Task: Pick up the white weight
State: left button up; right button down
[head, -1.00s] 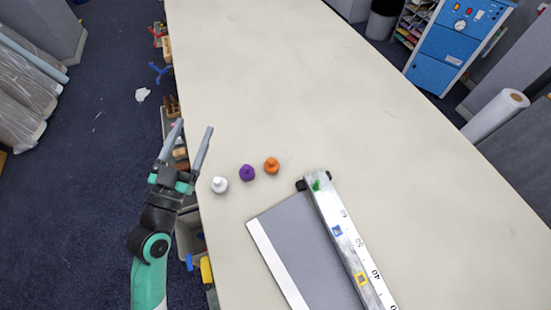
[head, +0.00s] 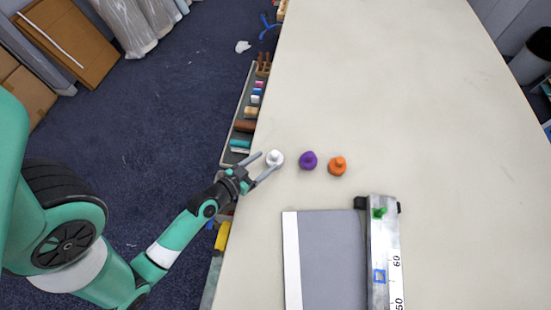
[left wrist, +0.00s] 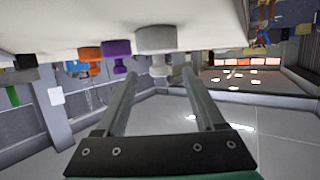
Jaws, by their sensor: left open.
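The white weight (head: 275,158) stands on the cloth table (head: 400,120) near its left edge, at the left end of a row of weights. My left gripper (head: 267,164) is open in the head view, its fingertips at the white weight, one finger on either side or close to it. In the left wrist view the white weight (left wrist: 156,40) appears beyond and between the two open fingers (left wrist: 158,72). Contact cannot be told. My right gripper is not in view.
A purple weight (head: 308,160) and an orange weight (head: 337,166) stand to the right of the white one. A grey board (head: 330,260) and a metal ruler beam (head: 384,260) lie nearer the front. A side tray (head: 240,135) hangs along the table's left edge. The table's far area is clear.

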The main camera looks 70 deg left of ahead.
aim_at(272, 156)
pick_arm(q)
jog(key=x, duration=0.1)
jog(key=p+x, duration=0.1)
jog(key=x, duration=0.3)
jog(key=shift+w+a+r, duration=0.1)
jog(key=shift+w+r, duration=0.2)
jog(key=shift+w, duration=0.05)
grip_shut()
dwell(1.0)
jog(key=shift+r, duration=0.1)
